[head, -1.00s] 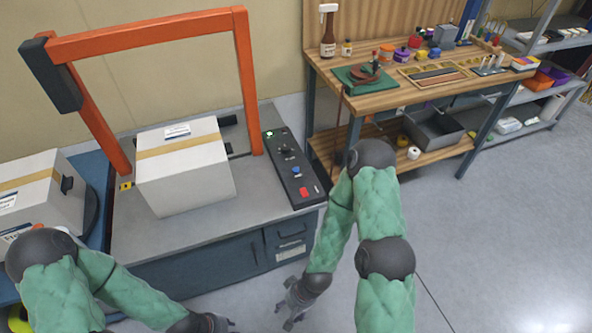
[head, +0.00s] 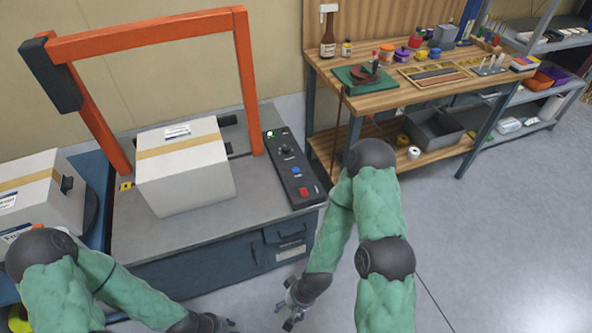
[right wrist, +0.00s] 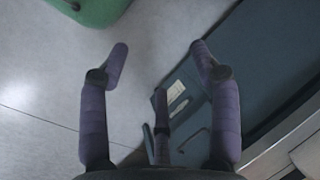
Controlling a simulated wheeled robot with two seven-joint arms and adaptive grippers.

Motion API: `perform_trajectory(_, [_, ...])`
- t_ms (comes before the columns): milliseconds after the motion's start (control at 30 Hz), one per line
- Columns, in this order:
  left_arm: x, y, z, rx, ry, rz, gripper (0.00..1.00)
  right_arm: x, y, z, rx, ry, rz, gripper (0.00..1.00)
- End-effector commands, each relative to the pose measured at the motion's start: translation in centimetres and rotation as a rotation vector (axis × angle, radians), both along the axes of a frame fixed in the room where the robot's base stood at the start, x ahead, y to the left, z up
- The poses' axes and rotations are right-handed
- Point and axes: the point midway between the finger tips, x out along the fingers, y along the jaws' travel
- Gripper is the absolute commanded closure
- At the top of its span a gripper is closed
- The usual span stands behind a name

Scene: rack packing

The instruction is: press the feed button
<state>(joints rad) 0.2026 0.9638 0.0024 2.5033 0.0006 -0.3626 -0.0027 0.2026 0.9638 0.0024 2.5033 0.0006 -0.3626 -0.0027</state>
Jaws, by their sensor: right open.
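A black control panel (head: 293,168) lies on the grey machine top, right of the orange frame. It carries a green light (head: 269,133), a dark knob (head: 286,150), a blue button (head: 297,170) and a red button (head: 304,191). No readable label shows which is the feed button. My right gripper (head: 285,316) is in front of the machine, below and apart from the panel. In the right wrist view its fingers (right wrist: 160,58) are spread and empty. My left gripper (head: 228,323) is at the lower edge, partly cut off; its opening is unclear.
A white taped box (head: 185,172) stands under the orange frame (head: 150,34). Another box (head: 42,192) is at the left. A wooden workbench (head: 395,93) with tools and a grey bin (head: 433,132) stands at the back right. The floor (head: 500,230) at the right is clear.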

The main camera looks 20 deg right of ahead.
Motion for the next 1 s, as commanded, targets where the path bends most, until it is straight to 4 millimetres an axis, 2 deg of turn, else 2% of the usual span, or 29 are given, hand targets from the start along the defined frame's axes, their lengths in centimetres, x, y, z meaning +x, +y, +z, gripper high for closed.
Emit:
perform_trajectory(133, [0.0, 0.0, 0.0, 0.0, 0.0, 0.0, 0.74, 0.0, 0.0, 0.0, 0.0, 0.0, 0.0, 0.37])
perform_trajectory(300, [0.0, 0.0, 0.0, 0.0, 0.0, 0.0, 0.74, 0.0, 0.0, 0.0, 0.0, 0.0, 0.0, 0.85])
perform_trajectory(367, [0.0, 0.0, 0.0, 0.0, 0.0, 0.0, 0.74, 0.0, 0.0, 0.0, 0.0, 0.0, 0.0, 1.0])
perform_trajectory(1000, [0.0, 0.0, 0.0, 0.0, 0.0, 0.0, 0.74, 0.0, 0.0, 0.0, 0.0, 0.0, 0.0, 1.0])
